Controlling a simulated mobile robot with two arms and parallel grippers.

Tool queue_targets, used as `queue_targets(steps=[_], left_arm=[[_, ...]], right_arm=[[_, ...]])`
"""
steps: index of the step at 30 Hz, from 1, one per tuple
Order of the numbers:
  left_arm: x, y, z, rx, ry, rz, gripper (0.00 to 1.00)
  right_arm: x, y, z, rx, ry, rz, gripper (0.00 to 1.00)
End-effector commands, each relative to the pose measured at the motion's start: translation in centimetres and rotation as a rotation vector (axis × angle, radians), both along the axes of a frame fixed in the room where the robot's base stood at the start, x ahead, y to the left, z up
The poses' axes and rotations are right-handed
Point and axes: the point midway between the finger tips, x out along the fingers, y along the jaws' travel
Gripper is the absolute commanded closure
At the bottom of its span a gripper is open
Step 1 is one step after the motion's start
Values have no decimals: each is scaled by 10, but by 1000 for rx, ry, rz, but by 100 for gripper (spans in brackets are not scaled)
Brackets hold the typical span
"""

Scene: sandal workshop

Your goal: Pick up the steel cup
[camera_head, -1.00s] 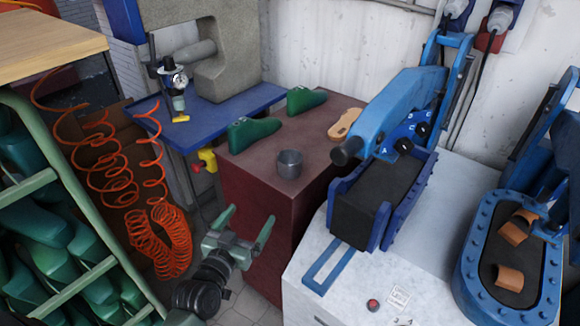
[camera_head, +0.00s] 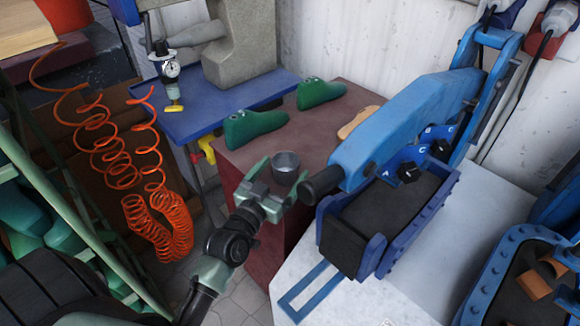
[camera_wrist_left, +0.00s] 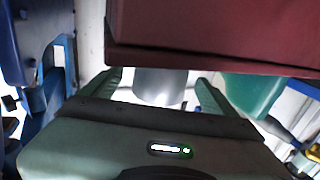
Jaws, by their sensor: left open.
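The steel cup (camera_head: 286,160) is a small grey open cup standing upright on the dark red table near its front edge. My left gripper (camera_head: 279,178) is open at the front of the cup, with its fingers pointing towards it. My right gripper is not in view.
Two green shoe lasts (camera_head: 255,128) and a tan sole (camera_head: 358,122) lie on the dark red table (camera_head: 240,158). A blue press (camera_head: 405,125) with a black-tipped lever (camera_head: 322,184) stands close right of the cup. Orange coiled hose (camera_head: 158,225) hangs at left.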

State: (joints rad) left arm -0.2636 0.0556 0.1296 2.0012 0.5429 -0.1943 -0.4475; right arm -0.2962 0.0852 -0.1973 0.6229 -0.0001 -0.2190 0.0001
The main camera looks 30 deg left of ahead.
Motion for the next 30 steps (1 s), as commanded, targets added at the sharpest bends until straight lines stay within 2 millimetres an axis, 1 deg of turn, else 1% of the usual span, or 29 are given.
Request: queue_targets(steps=[1,4,6,10,13,19,20,21,23,24,26,27,30], left_arm=[[7,0,2,-2,-2,1,11],[20,0,6,-3,-3,1,11],[32,1,8,-3,-3,1,11],[48,1,6,-2,-1,0,11],[53,1,5,-1,0,0,11],[54,1,5,0,0,0,11],[54,1,4,0,0,0,17],[54,1,5,0,0,0,28],[53,1,5,0,0,1,44],[53,1,5,0,0,1,56],[53,1,4,0,0,1,72],[53,1,5,0,0,1,78],[53,1,5,0,0,1,78]], right_arm=[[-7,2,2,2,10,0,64],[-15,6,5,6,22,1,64],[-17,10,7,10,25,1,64],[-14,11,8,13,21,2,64],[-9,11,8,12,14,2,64],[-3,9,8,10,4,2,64],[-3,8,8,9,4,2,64],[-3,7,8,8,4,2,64],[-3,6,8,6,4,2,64],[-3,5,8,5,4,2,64],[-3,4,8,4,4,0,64],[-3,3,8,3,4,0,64],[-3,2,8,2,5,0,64]])
